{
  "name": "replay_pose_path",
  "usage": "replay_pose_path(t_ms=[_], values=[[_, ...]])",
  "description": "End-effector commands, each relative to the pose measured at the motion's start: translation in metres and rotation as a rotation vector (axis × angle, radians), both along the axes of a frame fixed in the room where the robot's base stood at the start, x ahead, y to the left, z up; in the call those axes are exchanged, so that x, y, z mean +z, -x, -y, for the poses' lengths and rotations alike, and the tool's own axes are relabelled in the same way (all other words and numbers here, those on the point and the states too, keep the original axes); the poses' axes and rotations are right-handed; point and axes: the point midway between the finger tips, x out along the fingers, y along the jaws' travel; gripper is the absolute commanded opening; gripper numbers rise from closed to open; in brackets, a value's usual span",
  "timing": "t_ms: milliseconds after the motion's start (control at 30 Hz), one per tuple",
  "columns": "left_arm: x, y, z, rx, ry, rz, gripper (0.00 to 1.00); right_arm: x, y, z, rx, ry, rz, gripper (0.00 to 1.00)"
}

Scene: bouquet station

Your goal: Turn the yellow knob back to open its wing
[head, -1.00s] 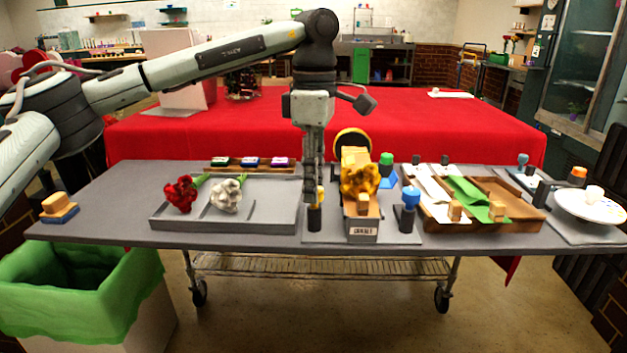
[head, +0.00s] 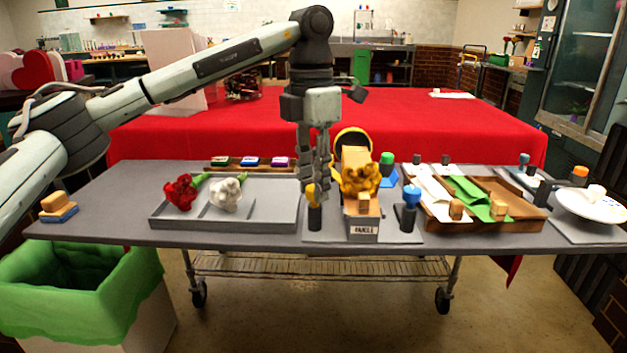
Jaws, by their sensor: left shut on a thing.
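The yellow knob (head: 311,196) sits on top of a short black post (head: 315,217) at the left of the wooden flower holder (head: 364,207). My left gripper (head: 313,188) points straight down and is shut on the yellow knob, partly hiding it. A blue knob (head: 411,195) stands on a matching black post at the right of the holder. Yellow flowers (head: 360,178) lie in the holder. I cannot make out the position of the yellow knob's wing. My right gripper is not in view.
A grey tray (head: 262,223) with a red flower (head: 181,190) and a white flower (head: 226,193) lies to the left. A wooden tray (head: 515,191) with green and white sheets lies to the right. A green-capped post (head: 387,159) stands behind the holder.

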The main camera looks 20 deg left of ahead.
Motion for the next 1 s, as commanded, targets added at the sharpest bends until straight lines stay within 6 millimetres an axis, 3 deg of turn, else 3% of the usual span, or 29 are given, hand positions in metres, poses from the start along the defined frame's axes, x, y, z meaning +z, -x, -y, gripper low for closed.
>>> replay_pose_path(t_ms=[600,1000], values=[[0.000,0.001,0.001,0.556,0.001,0.001,0.00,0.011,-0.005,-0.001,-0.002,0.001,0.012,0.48],[0.001,0.000,0.001,0.755,0.002,0.003,0.00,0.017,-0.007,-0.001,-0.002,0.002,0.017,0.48]])
